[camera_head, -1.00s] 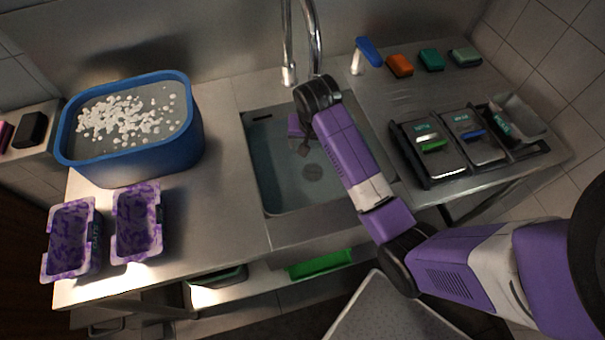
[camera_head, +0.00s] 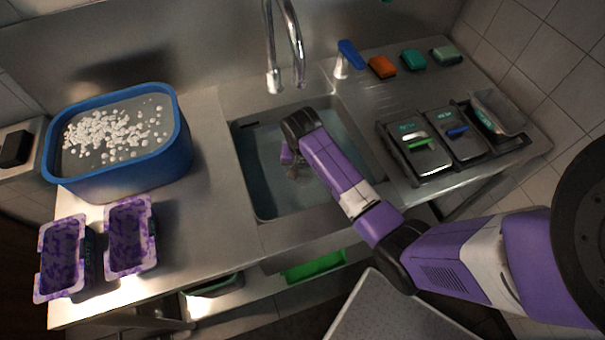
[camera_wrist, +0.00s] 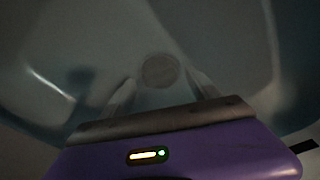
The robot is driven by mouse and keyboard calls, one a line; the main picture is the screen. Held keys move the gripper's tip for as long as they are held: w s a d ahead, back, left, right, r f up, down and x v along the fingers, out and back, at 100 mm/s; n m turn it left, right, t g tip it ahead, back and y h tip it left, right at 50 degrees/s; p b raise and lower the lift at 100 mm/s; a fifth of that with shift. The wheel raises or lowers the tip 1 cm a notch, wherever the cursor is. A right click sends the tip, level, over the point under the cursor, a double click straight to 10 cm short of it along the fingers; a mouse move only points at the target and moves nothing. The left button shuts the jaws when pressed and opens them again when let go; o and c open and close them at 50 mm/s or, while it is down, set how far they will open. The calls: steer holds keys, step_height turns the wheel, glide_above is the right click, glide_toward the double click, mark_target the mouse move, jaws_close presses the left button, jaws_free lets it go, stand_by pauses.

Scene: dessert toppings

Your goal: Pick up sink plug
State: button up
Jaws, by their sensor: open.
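The sink plug (camera_wrist: 159,70) is a dull, round, greyish-brown disc on the floor of the sink (camera_head: 260,195). In the wrist view it lies just beyond and between the fingertips of my gripper (camera_wrist: 162,80). The two fingers are spread apart with nothing between them. I cannot tell the exact height of the fingertips above the plug. In the head view my gripper (camera_head: 293,163) reaches down into the sink basin, and the gripper and arm mostly hide the plug.
The sink walls surround my gripper, and the faucet (camera_head: 271,60) rises behind. A blue tub of white pieces (camera_head: 120,165) and two purple-patterned containers (camera_head: 130,240) stand left. Scales (camera_head: 420,155), a blue-headed brush (camera_head: 347,52) and colored blocks (camera_head: 382,66) are right.

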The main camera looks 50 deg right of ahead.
steer(key=c, duration=1.4)
steer(key=shift+c, duration=0.2)
steer(key=shift+r, duration=0.1)
